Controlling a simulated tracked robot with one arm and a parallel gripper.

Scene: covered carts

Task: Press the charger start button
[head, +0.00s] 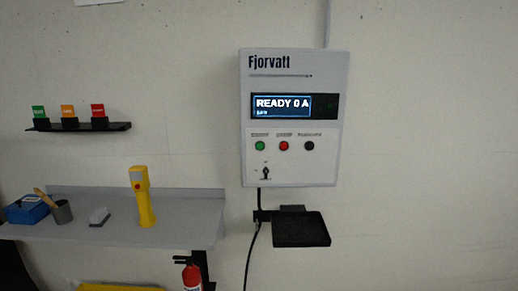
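The charger (293,160) is a light grey wall box marked "Fjorvatt", right of the middle in the head view. Its display (283,105) reads "READY 0 A". Below the display are a green button (260,146) at the left, a red button (284,146) in the middle and a black button (309,146) at the right. The labels above them are too small to read for certain. A small black switch (266,172) sits under the green button. My gripper is not in view, and nothing covers the charger's front.
A black shelf (300,229) juts out below the charger, with a dark cable beside it. At left, a grey bench (180,215) holds a yellow handheld device (141,197), a cup and a blue box. A red extinguisher (191,275) hangs below. Wall right of the charger is clear.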

